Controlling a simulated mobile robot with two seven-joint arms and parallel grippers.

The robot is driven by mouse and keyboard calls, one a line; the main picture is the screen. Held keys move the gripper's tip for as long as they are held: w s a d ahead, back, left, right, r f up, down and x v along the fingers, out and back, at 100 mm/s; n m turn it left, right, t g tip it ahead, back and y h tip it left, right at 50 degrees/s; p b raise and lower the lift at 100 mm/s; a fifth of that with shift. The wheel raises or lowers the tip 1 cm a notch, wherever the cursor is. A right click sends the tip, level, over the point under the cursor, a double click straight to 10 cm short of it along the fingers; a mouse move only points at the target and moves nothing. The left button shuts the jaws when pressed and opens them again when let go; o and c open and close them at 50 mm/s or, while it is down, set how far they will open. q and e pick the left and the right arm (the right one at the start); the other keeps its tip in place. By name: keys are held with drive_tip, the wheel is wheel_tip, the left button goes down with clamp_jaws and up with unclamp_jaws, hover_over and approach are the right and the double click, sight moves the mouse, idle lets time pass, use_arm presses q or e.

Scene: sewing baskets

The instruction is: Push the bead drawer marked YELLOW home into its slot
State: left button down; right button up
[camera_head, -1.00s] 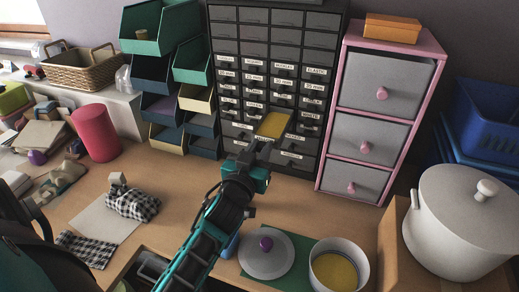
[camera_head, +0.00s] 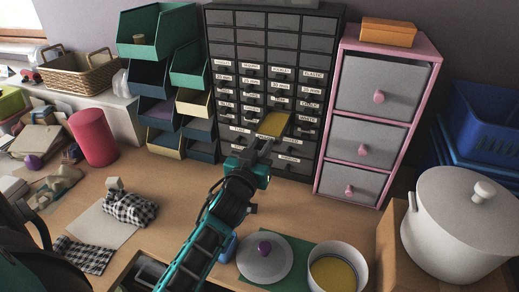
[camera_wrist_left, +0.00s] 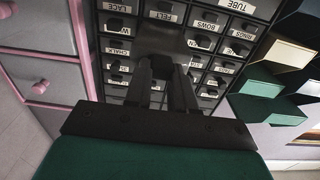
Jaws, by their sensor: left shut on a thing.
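A dark cabinet (camera_head: 223,50) of small labelled drawers stands at the back of the bench. One drawer (camera_head: 272,124) in its lower part sticks out toward me, with yellow contents showing inside. Its label is hidden by my gripper, so I cannot read it. My left gripper (camera_head: 262,146) is at the front of this drawer, shut on it. In the left wrist view, the two dark fingers (camera_wrist_left: 168,75) reach toward the cabinet, with a dark drawer front (camera_wrist_left: 160,65) at their tips. My right gripper is in neither view.
A pink-framed chest (camera_head: 375,130) stands right of the cabinet, stacked green and blue bins (camera_head: 160,45) left. A white pot (camera_head: 460,230), a bowl of yellow beads (camera_head: 337,270) and a lid (camera_head: 265,262) are in front. Bench left of my arm holds checked cloth (camera_head: 130,207).

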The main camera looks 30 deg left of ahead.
sight(265, 140)
use_arm(q)
drive_tip(key=shift+b+x, duration=0.5)
drive_tip(key=shift+x, duration=2.65)
drive_tip(key=shift+b+x, duration=1.05)
drive_tip(key=shift+x, duration=1.8)
drive_tip(key=c, duration=0.9)
unclamp_jaws()
drive_tip(key=shift+w, duration=0.1)
drive_tip(key=shift+o, duration=0.2)
drive_tip(key=shift+f, duration=0.1)
drive_tip(key=v, duration=1.3)
drive_tip(key=shift+p, duration=0.35)
